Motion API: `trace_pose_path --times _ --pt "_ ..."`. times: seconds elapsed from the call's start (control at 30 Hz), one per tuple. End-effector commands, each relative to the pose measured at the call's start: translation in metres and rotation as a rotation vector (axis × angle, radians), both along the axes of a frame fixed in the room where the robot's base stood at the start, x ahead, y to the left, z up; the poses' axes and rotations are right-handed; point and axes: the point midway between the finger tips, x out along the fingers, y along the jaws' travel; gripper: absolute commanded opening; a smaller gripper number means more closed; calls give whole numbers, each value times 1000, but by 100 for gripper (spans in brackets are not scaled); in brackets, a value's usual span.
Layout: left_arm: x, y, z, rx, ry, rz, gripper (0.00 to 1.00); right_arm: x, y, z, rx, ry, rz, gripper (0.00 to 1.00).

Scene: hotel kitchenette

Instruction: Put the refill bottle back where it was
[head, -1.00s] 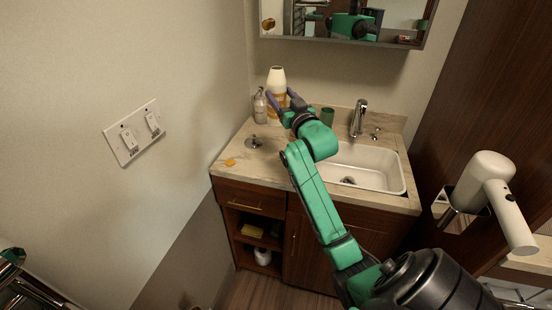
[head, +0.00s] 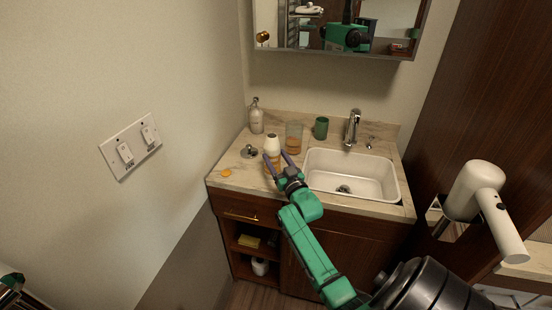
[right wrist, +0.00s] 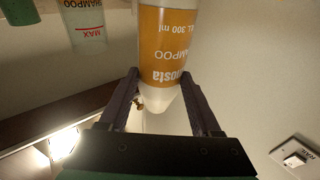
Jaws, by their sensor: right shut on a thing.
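The refill bottle (head: 272,146) is white with an orange label and stands upright between the fingers of my right gripper (head: 277,158), at the front left of the counter. The right gripper is shut on it. In the right wrist view the bottle (right wrist: 166,50) shows upside down, its label reading "SHAMPOO" and "300 ml", with a finger on each side of its narrowing end. I cannot tell whether its base touches the counter. My left gripper is not in view.
A pump dispenser (head: 256,117) stands at the back left, and a green cup (head: 321,128) near the tap (head: 352,128). A metallic pump top (head: 249,152) and an orange disc (head: 227,173) lie on the counter (head: 228,160). The sink (head: 372,178) is to the right.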

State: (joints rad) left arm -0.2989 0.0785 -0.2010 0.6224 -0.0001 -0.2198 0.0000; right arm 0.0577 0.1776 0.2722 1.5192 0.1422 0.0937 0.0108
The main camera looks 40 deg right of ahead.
Motion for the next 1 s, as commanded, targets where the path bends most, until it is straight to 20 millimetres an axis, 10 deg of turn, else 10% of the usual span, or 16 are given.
trace_pose_path --times 0.1,0.53,1.0 --pt "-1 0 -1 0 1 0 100 0 0 -1 0 0 0 95" --pt "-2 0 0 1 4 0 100 -5 2 0 0 2 1 96" --pt "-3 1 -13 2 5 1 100 -107 30 -17 0 3 0 96"
